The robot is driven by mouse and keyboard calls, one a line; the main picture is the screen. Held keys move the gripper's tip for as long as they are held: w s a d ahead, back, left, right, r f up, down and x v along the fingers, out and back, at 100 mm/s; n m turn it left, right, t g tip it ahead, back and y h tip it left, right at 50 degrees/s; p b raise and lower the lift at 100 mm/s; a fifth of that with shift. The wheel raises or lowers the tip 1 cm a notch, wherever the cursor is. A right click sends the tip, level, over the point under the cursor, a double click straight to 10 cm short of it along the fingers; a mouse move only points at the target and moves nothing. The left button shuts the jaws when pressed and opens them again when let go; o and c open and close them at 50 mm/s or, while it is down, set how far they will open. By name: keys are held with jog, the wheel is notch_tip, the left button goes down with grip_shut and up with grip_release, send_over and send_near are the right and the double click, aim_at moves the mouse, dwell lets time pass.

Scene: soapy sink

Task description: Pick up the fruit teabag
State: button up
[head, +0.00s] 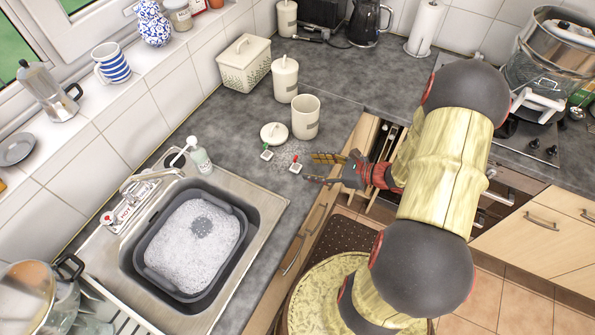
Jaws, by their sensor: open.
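Two small teabags lie on the dark grey counter: a white one with a red tag (295,165) and one with a green tag (266,154) just to its left. Their labels are too small to read, so I cannot tell by print which is the fruit one. My gripper (306,168) is open, its fingers pointing left over the counter's front edge. The red-tagged teabag is just left of the fingertips, nearly in line with the gap between them. The green-tagged one is farther left. I see no teabag held.
A cream canister (305,117) without its lid stands behind the teabags, with a round lid (273,134) beside it. A lidded canister (285,79) is farther back. The sink with a soapy basin (192,245) and a soap bottle (199,157) are to the left.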

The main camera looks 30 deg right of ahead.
aim_at(296, 167)
jog(key=shift+w+d+r+m+t, duration=0.2)
jog(key=shift+w+r+m+t, duration=0.05)
jog(key=shift+m+t, duration=0.05)
jog(key=shift+w+a, duration=0.1)
jog(key=shift+w, duration=0.1)
jog(key=x, duration=0.3)
jog(key=b+x, duration=0.1)
jog(key=x, duration=0.3)
jog(key=shift+w+f, duration=0.1)
jog(key=shift+f, duration=0.4)
jog(key=shift+c, duration=0.6)
jog(key=c, duration=1.1)
